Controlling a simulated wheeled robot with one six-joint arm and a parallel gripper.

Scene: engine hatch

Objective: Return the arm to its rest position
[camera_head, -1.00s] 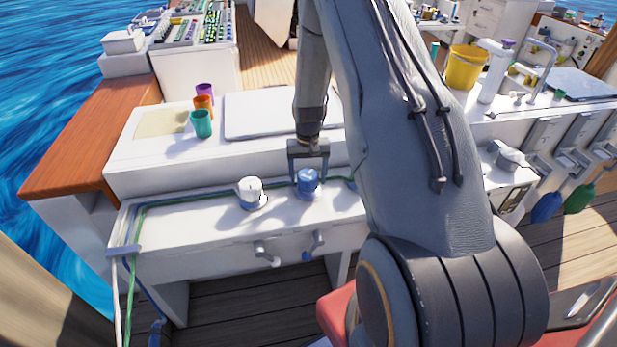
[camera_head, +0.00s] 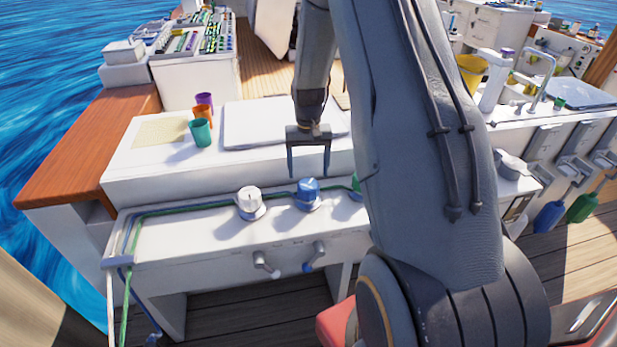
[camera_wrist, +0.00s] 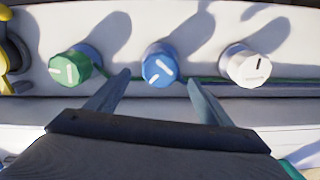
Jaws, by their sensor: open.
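My gripper (camera_head: 309,172) is open and empty. It hangs fingers down above and behind the blue knob (camera_head: 308,190), apart from it. In the wrist view my gripper (camera_wrist: 158,88) shows its two fingers spread, with the blue knob (camera_wrist: 160,64) beyond and between their tips. The white knob (camera_head: 249,200) is left of the blue one in the head view and at the right in the wrist view (camera_wrist: 246,66). A green knob (camera_wrist: 72,66) is at the left of the wrist view. In the head view it is mostly hidden behind my arm (camera_head: 356,184).
Two lever handles (camera_head: 264,264) (camera_head: 315,256) stick out of the bench front. Purple, orange and teal cups (camera_head: 201,132) stand on the raised white counter, beside a pale flat lid (camera_head: 270,122). A yellow bucket (camera_head: 471,72) and a tap (camera_head: 545,78) are at the right.

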